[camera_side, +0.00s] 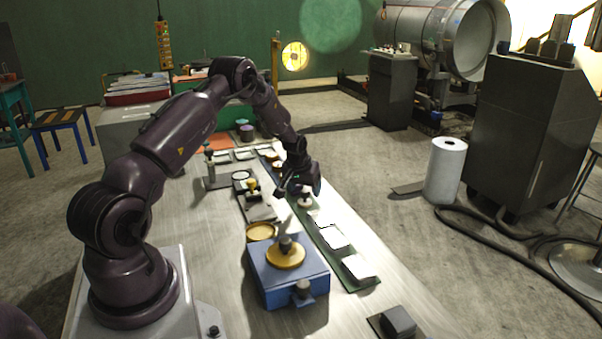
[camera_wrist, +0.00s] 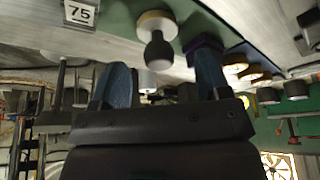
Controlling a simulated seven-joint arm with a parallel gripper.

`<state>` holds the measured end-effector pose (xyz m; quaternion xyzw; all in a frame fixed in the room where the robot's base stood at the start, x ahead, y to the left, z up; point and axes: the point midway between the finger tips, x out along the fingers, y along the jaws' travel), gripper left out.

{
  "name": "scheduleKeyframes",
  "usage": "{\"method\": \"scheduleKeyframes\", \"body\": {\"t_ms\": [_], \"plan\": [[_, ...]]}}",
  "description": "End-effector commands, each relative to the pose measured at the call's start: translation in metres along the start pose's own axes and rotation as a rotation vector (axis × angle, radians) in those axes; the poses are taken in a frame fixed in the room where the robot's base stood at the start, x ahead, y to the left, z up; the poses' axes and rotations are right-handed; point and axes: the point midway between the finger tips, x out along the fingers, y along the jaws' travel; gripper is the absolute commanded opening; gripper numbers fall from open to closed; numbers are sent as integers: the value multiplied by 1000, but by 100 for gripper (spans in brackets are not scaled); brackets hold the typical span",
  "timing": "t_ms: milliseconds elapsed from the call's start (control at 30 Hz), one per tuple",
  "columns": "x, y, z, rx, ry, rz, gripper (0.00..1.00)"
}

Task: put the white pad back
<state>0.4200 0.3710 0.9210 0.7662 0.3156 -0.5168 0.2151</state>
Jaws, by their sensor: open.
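A cream-white round pad (camera_wrist: 157,22) with a dark knob sits on the green strip (camera_wrist: 119,14) in the wrist view, beside a card marked 75. In the side view the pale pad (camera_side: 305,203) shows just under my gripper (camera_side: 297,191), on the green strip (camera_side: 347,275). My gripper (camera_wrist: 161,78) is open, its blue fingers apart and nothing between them. In the wrist picture the knob lies between the fingers' lines, beyond their tips. I cannot tell the exact gap.
A blue box (camera_side: 289,284) with a yellow knobbed disc (camera_side: 286,256) stands nearer the side camera, with a yellow dish (camera_side: 261,231) behind it. White cards (camera_side: 332,237) line the strip. More knobbed pads (camera_wrist: 236,66) stand farther along it. A dark block (camera_side: 398,320) sits at the near table end.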

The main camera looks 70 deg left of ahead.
Motion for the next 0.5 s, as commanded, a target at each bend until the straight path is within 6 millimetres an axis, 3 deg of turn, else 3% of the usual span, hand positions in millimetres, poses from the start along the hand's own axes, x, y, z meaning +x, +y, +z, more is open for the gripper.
{"method": "scheduleKeyframes", "body": {"t_ms": [200,500], "plan": [[-49,0,-1,1,3,0,70],[-85,1,0,3,1,1,70]]}}
